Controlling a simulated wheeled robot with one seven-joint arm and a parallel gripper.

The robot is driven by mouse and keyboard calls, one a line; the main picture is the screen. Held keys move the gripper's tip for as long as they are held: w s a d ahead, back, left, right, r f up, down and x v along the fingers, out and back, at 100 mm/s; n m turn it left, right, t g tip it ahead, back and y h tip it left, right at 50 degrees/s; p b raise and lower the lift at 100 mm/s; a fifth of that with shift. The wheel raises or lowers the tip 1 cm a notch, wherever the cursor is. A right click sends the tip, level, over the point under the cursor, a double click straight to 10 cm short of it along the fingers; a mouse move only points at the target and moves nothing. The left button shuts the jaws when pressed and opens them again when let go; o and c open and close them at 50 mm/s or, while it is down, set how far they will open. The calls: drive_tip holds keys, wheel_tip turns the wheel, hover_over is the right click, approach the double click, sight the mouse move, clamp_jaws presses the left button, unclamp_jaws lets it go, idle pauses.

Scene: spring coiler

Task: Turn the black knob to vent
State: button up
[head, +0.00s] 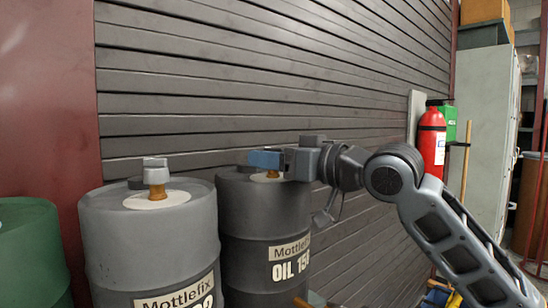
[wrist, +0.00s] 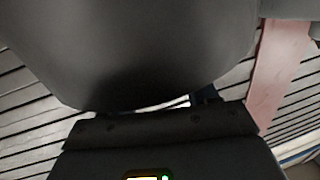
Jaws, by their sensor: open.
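I cannot pick out a knob that is clearly black, nor any vent mark. On the dark drum (head: 262,225) a blue block (head: 264,159) sits over a brass stem (head: 272,174). My gripper (head: 292,161) reaches in from the right at the height of the drum top, close beside the blue block. Its fingers are open, but whether they touch the block is hard to tell. On the lighter grey drum (head: 150,235) a grey block (head: 155,165) sits on a brass stem (head: 156,190), with a low dark part (head: 137,183) beside it. A large dark rounded shape fills the upper wrist view.
A green drum (head: 30,250) stands at the far left. A dark slatted wall (head: 270,80) runs close behind the drums. A red fire extinguisher (head: 431,145), a green box (head: 448,122) and a pale cabinet (head: 488,130) are at the right. A reddish post (head: 48,100) rises at the left.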

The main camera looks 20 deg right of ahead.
drive_tip(key=shift+c, duration=0.3)
drive_tip(key=c, duration=0.9)
drive_tip(key=shift+o, duration=0.2)
